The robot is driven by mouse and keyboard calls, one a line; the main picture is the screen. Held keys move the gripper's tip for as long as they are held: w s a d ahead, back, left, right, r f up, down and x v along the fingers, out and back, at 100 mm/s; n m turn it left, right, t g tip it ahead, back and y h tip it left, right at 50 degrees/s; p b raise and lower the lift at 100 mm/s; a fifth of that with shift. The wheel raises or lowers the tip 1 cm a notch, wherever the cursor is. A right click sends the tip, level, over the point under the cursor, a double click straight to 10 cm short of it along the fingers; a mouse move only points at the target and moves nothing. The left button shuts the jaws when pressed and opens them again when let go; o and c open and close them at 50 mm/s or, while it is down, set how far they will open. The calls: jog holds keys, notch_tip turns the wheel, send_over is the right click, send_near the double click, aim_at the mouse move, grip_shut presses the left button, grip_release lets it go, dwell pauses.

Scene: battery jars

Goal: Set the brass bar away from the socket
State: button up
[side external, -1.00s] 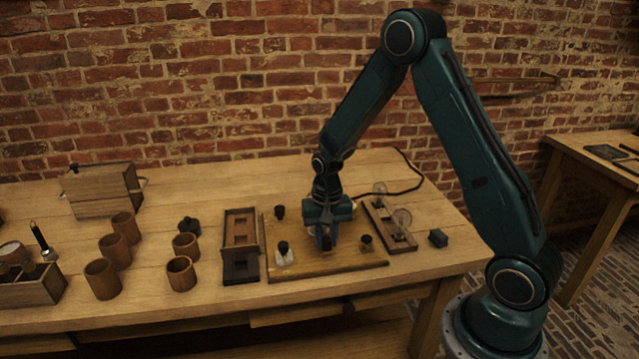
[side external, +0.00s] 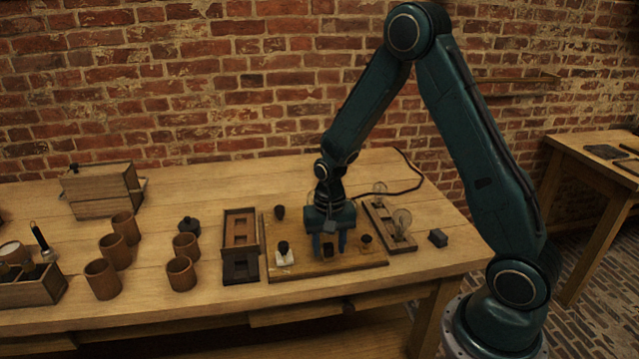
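A flat wooden board (side external: 290,271) lies on the bench and carries several small dark-topped posts. My gripper (side external: 329,248) points down over the middle of the board. Its two fingers stand apart, and a small dark fitting (side external: 327,251) shows between them, low on the board. I cannot tell whether this fitting is the socket. A white-based piece with a black top (side external: 284,254) stands left of the gripper, and a small brown post (side external: 366,242) stands right of it. I cannot make out the brass bar; it may be hidden by the gripper or too small to tell.
A dark wooden tray (side external: 240,262) lies left of the board. Several brown jars (side external: 102,279) stand farther left.

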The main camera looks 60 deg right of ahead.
jog(key=shift+r, duration=0.15)
jog(key=shift+w+d+r, duration=0.1)
jog(key=shift+r, duration=0.45)
notch_tip(320, 180, up, 12)
jog(key=shift+r, duration=0.25)
dwell(0.5)
jog(key=s+a+r+n+t, duration=0.2)
jog(key=s+a+r+n, duration=0.2)
jog(key=s, duration=0.6)
jog(key=s+a+r+n+t, duration=0.3)
jog(key=s+a+r+n, duration=0.1)
jog(key=s+r, duration=0.4)
jog(key=shift+s+r+n+t, duration=0.3)
jog(key=shift+s+n, duration=0.2)
jog(key=shift+s, duration=0.4)
